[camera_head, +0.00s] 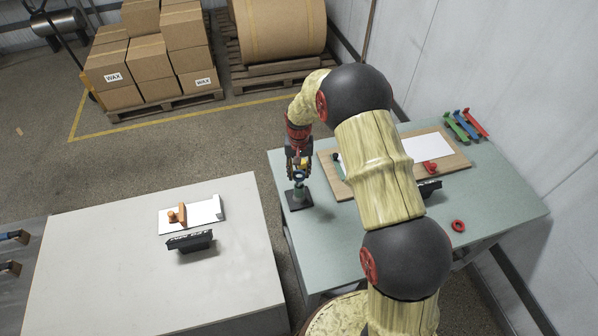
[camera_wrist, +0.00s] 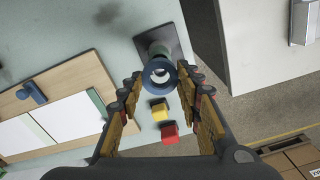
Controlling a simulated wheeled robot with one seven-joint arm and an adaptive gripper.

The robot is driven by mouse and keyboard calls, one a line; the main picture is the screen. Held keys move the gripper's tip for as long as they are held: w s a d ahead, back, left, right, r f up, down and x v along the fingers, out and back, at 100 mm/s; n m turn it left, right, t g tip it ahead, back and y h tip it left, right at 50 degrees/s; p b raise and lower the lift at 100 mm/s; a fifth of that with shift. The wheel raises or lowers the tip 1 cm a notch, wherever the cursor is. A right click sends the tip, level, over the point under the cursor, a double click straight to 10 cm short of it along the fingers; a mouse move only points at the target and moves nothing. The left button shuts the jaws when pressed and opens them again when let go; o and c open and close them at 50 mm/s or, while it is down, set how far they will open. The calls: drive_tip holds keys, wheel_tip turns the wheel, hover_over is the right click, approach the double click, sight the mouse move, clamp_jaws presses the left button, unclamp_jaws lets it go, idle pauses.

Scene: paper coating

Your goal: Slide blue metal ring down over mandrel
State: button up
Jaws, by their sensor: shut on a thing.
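The blue metal ring (camera_wrist: 159,72) sits between the fingertips of my gripper (camera_wrist: 160,77) in the wrist view, its hole facing the camera. My gripper is shut on it; in the head view my gripper (camera_head: 299,170) is directly above the mandrel (camera_head: 299,187). The mandrel is a grey-green post standing upright on a dark square base (camera_head: 299,202) at the table's left edge. In the wrist view the dark base (camera_wrist: 176,40) shows behind the ring, lined up with it. A pale shape shows in the hole; I cannot tell how far the ring is around the post.
A wooden board (camera_head: 456,162) with white paper lies right of the mandrel, partly hidden by my arm. A red ring (camera_head: 458,226) lies near the table's front. Yellow (camera_wrist: 159,112) and red (camera_wrist: 169,131) pieces show below the blue ring. A pale table (camera_head: 100,270) stands left, across a gap.

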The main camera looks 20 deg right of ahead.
drive_tip(key=shift+f+b, duration=1.45)
drive_tip(key=shift+f, duration=0.65)
idle(0.3)
drive_tip(key=o, duration=1.2)
drive_tip(key=shift+r, duration=0.1)
wheel_tip(320, 180, up, 12)
drive_tip(key=shift+f, duration=0.1)
